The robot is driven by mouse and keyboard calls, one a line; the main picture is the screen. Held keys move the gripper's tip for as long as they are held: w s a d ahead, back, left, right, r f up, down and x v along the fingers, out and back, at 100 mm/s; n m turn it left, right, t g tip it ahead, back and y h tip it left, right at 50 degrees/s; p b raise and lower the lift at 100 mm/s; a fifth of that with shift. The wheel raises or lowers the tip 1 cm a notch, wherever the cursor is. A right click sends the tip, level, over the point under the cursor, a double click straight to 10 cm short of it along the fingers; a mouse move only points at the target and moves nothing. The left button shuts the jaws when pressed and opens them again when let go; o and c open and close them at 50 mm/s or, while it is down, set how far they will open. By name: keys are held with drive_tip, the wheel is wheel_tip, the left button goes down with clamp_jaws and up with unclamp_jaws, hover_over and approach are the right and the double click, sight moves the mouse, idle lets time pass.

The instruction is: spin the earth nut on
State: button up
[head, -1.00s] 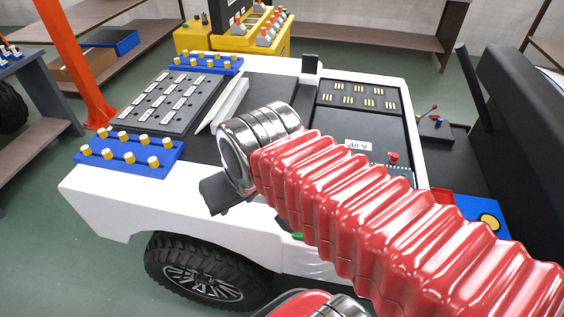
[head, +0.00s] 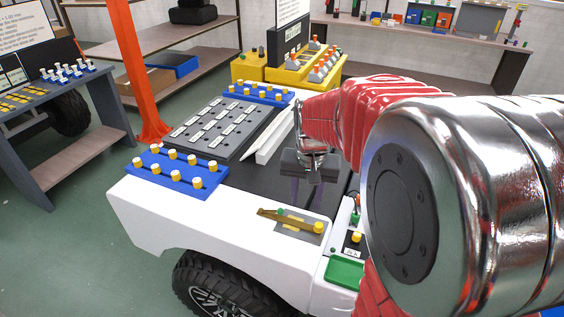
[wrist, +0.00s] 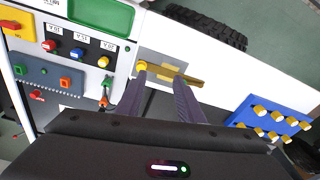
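A grey plate (head: 298,232) on the cart's white front edge carries a brass bar (head: 268,214). A small green piece (head: 281,212) sits by the bar, and a yellow knob (head: 318,227) sits at the plate's right end. The plate's yellow knob also shows in the wrist view (wrist: 141,66). I cannot tell which small piece is the earth nut. My gripper (head: 306,200) points down over the dark deck, behind the plate. Its purple fingers stand apart with nothing between them. In the wrist view the fingers (wrist: 158,82) reach toward the plate, apart from it.
A panel with colored knobs and a green tray (head: 344,272) lies right of the plate. A blue block with several yellow pegs (head: 176,172) is on the left. A dark slotted panel (head: 222,125) lies behind. My arm hides the cart's right side.

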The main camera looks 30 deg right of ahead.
drive_tip(key=w+d+f+m+g, duration=0.1)
drive_tip(key=w+d+f+m, duration=0.1)
drive_tip(key=d+f, duration=0.4)
drive_tip(key=shift+d+f, duration=0.2)
drive_tip(key=shift+d, duration=0.15)
drive_tip(key=shift+f, duration=0.1)
